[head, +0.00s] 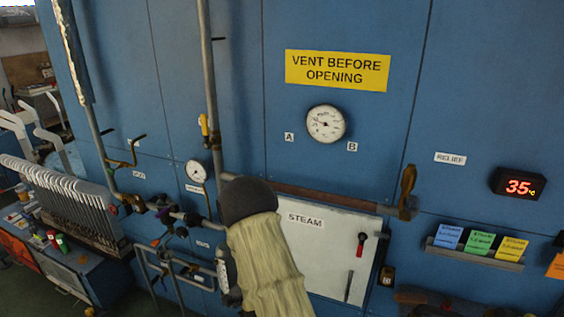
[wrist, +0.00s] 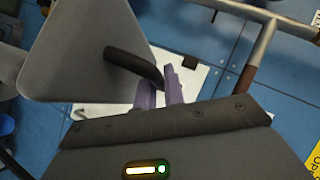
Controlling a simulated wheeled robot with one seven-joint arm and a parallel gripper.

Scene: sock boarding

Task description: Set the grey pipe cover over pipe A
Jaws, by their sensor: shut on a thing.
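In the wrist view my gripper (wrist: 161,88) has its purple fingers shut on a curved black handle (wrist: 132,64). The handle joins a flat-sided grey piece, which looks like the grey pipe cover (wrist: 85,55), held out at the upper left. In the head view my sleeved arm reaches toward the blue wall, hiding the fingers and cover. Label A (head: 289,137) is left of the round gauge (head: 326,123) and label B (head: 352,146) right of it. A rusty horizontal pipe (head: 325,197) runs below them. I cannot tell which pipe is A.
A grey vertical pipe (head: 211,90) stands left of the labels. A white STEAM panel (head: 335,250) lies behind my arm. A brass-coloured lever (head: 408,180) is at the rusty pipe's right end. A card shelf (head: 475,255) is at the right, and a rack (head: 65,205) at the left.

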